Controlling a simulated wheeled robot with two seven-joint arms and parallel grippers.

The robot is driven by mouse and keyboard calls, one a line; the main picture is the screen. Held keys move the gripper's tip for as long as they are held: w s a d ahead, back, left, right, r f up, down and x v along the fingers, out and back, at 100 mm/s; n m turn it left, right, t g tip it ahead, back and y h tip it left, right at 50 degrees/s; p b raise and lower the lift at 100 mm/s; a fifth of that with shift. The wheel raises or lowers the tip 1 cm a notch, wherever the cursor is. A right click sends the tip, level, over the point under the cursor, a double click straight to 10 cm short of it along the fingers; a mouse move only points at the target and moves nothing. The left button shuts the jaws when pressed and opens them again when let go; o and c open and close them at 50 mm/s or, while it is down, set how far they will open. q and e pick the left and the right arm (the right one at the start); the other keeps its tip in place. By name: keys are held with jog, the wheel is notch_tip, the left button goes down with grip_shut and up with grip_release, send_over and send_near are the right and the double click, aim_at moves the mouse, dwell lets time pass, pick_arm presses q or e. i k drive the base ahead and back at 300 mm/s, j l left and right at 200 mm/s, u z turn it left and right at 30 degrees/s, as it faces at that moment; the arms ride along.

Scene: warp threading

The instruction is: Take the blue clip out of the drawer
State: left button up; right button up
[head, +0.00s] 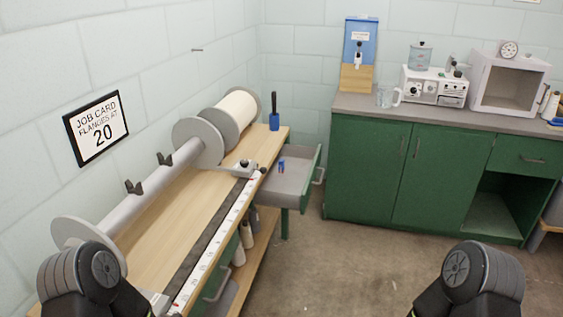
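The drawer (299,191) is pulled open at the far end of the wooden workbench (153,243). It has a grey floor, a green front and a pale handle (319,175). A small blue clip (282,166) lies inside it, toward the left side near the bench. Part of my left arm shows at the lower left, over the near end of the bench. Part of my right arm shows at the lower right, over the floor. Both arms are well short of the drawer. Neither gripper's fingers are in view.
A roller with grey flanges (198,143) and a white spool (238,108) lies along the bench's wall side. A ruler strip (217,238) runs along its front edge. A blue holder (274,121) stands at the far end. Green cabinets (370,164) stand beyond; the floor (340,262) between is clear.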

aim_at(282, 167)
jog(key=i+l, duration=1.1)
jog(key=l, duration=0.2)
jog(key=i+l, duration=0.5)
jog(key=l, duration=0.2)
jog(key=i+l, duration=0.55)
jog(key=i+l+u, duration=0.05)
